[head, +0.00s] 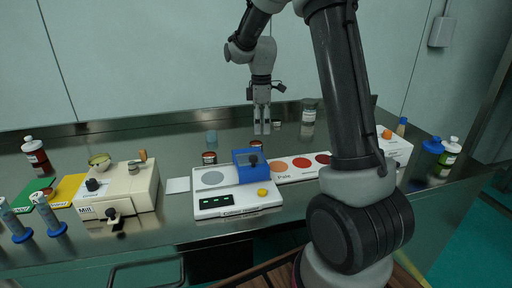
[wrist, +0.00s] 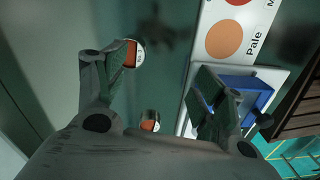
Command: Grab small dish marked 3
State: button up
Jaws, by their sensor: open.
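My gripper (head: 262,130) points down above the bench, open and empty, close to the rear tin. In the wrist view my gripper (wrist: 170,75) is spread wide. One orange-sided tin (wrist: 138,53) shows beside the left fingertip, partly hidden; another (wrist: 150,121) shows near the palm.
The white machine (head: 238,200) with a blue block (head: 249,165) stands in front of my gripper. The colour strip (head: 300,168) lies to its right. The mill (head: 118,190) stands at left. A larger jar (head: 309,112) stands behind.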

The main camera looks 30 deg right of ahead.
jog(key=w+f+n, duration=0.1)
jog(key=f+n, duration=0.1)
jog(key=f, duration=0.1)
jog(key=w+f+n, duration=0.2)
jog(key=f, duration=0.1)
jog(key=w+f+n, duration=0.1)
jog(key=f+n, duration=0.1)
jog(key=f, duration=0.1)
jog(key=shift+w+d+f, duration=0.1)
jog(key=shift+w, duration=0.3)
jog(key=c, duration=1.1)
